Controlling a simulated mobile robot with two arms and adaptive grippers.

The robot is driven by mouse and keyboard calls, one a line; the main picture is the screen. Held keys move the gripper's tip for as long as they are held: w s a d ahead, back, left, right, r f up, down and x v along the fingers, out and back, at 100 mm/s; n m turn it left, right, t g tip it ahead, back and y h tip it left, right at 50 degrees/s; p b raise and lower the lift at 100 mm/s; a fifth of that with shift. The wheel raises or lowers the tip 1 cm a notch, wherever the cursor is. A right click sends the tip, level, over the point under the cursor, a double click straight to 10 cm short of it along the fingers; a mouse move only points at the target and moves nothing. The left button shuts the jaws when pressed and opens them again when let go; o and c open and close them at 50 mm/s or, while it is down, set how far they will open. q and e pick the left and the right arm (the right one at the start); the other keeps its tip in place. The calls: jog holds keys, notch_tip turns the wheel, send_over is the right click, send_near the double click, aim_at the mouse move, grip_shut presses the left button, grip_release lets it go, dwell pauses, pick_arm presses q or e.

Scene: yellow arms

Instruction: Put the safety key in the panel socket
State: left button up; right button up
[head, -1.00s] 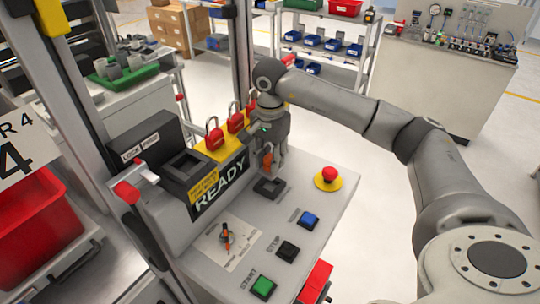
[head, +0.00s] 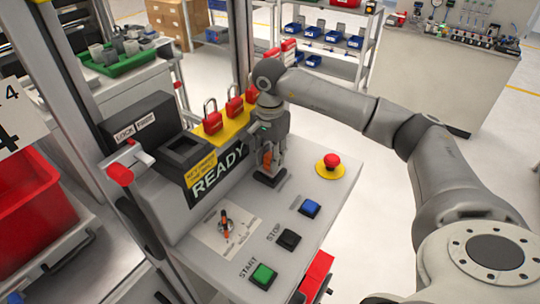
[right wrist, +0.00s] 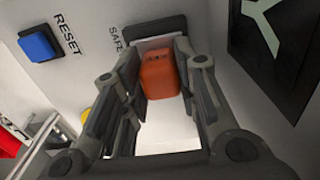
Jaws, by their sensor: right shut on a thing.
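My right gripper (head: 270,168) points down over the sloped panel and is shut on the orange safety key (head: 266,158). In the right wrist view the key (right wrist: 160,76) sits between the two fingers (right wrist: 157,92). The black panel socket (head: 269,181) is right under the gripper, partly covered by the fingertips. In the right wrist view the socket's dark frame (right wrist: 150,27) shows just beyond the key. I cannot tell whether the key's lower end is inside the socket or just above it. My left gripper is not in view.
The panel (head: 300,240) carries a red emergency button (head: 331,161), a blue RESET button (head: 309,208), a black STOP button (head: 288,240), a green START button (head: 263,276) and a selector switch (head: 225,227).

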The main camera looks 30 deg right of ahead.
jog(key=o, duration=1.1)
jog(key=shift+r, duration=4.05)
